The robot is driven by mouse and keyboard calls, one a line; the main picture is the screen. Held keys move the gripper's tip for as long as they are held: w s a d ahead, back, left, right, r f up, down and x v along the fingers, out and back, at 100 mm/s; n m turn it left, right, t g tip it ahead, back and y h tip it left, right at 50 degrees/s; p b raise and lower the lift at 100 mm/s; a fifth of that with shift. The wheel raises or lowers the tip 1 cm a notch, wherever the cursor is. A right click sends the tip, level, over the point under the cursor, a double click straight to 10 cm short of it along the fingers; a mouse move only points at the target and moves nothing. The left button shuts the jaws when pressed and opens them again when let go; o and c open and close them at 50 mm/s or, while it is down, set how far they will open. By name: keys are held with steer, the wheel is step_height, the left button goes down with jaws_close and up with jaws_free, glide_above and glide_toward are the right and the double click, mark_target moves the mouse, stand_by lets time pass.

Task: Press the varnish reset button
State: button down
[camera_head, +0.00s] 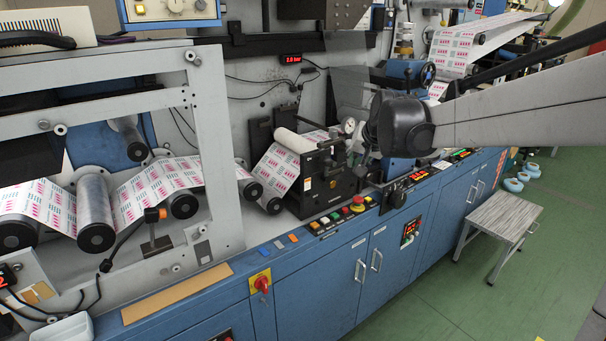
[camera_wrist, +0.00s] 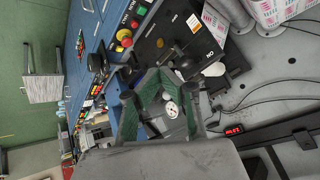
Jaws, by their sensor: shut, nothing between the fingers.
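A row of small coloured buttons (camera_head: 330,220) runs along the blue console's top edge in the head view, including a red mushroom button (camera_head: 357,203). The red button on its yellow base also shows in the wrist view (camera_wrist: 124,38), with green and other buttons near it. Labels are too small to read, so I cannot tell which is the varnish reset button. My gripper (camera_wrist: 160,78) is shut and empty in the wrist view, apart from the buttons. In the head view, my dark wrist hides most of it.
A black unit (camera_head: 325,178) with a printed web stands behind the buttons. A gauge (camera_head: 349,126) rises close to my wrist. A stool (camera_head: 500,218) stands on the open green floor.

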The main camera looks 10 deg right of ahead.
steer(key=w+d+f+m, duration=0.1)
steer(key=w+d+f, duration=0.25)
steer(key=w, duration=0.35)
steer(key=w+d+f+m, duration=0.1)
steer(key=w+d+f, duration=0.2)
steer(key=w+d, duration=0.3)
steer(key=m+t, duration=0.1)
steer(key=m, duration=0.1)
glide_above(368, 199)
step_height(368, 199, down, 10)
steer(key=shift+w+d+f, duration=0.1)
steer(key=shift+d+f, duration=0.05)
steer(key=shift+f, duration=0.1)
step_height(368, 199, down, 8)
steer(key=b, duration=0.3)
steer(key=shift+f+b, duration=0.3)
steer(key=shift+b, duration=0.1)
steer(key=shift+f, duration=0.15)
steer(key=shift+f+b, duration=0.3)
steer(key=shift+b, duration=0.15)
